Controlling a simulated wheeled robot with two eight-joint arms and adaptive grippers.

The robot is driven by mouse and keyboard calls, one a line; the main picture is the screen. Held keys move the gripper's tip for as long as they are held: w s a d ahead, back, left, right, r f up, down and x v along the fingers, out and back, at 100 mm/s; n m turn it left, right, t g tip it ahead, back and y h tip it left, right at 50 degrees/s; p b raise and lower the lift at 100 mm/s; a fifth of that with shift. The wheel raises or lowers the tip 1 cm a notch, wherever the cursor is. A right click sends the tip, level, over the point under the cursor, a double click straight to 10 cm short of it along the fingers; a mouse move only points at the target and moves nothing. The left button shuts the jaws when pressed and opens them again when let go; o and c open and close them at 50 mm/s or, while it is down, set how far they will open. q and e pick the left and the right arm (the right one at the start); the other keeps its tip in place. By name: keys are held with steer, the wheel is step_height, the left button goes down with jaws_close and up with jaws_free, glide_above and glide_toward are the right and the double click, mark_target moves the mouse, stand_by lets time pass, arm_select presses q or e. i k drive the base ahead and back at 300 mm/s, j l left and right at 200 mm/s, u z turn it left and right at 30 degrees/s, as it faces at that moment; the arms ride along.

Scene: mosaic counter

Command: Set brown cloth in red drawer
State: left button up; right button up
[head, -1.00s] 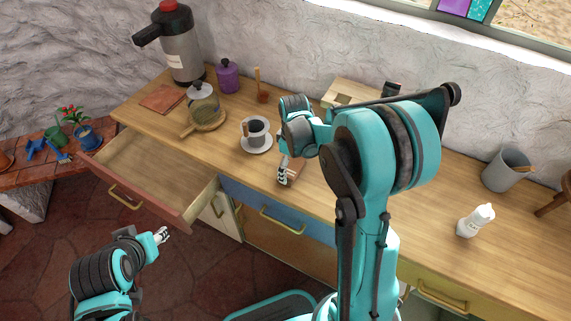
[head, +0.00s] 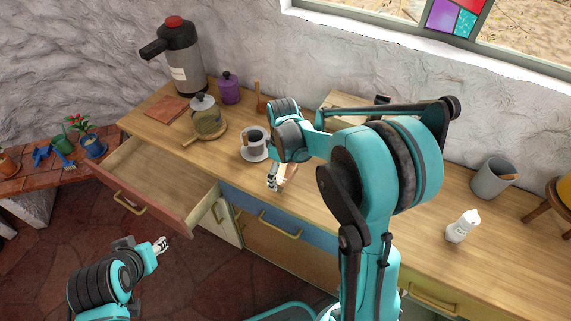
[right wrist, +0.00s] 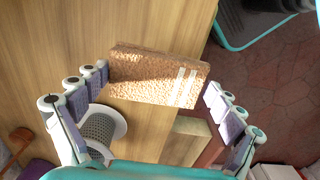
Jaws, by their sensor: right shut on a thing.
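The brown cloth (right wrist: 155,75), a folded flat pad with two pale stripes, is between the fingers of my right gripper (right wrist: 158,98) in the right wrist view. My right gripper (head: 274,180) is shut on it; in the head view the cloth (head: 289,174) is partly hidden behind the fingers, over the counter's front edge area. The red drawer (head: 153,212) is pulled open at the left, and its wooden inside looks empty. My left gripper (head: 160,245) is low in front of the drawer, apart from it; its finger opening is too small to judge.
A cup on a saucer (head: 254,156) stands just left of my right gripper. A lidded glass pot (head: 205,120), purple canister (head: 229,90) and large flask (head: 181,62) stand behind the drawer. A white bottle (head: 462,227) is at the right. The blue drawer (head: 300,224) is shut.

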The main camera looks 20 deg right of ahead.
mark_target(159, 184)
steer(key=i+j, duration=0.15)
steer(key=j, duration=0.25)
steer(key=i+j, duration=0.1)
steer(key=j, duration=0.3)
steer(key=i+j, duration=0.15)
steer(key=j, duration=0.25)
steer(key=i+j, duration=0.15)
steer(key=j, duration=0.25)
steer(key=i+j, duration=0.1)
steer(key=j, duration=0.25)
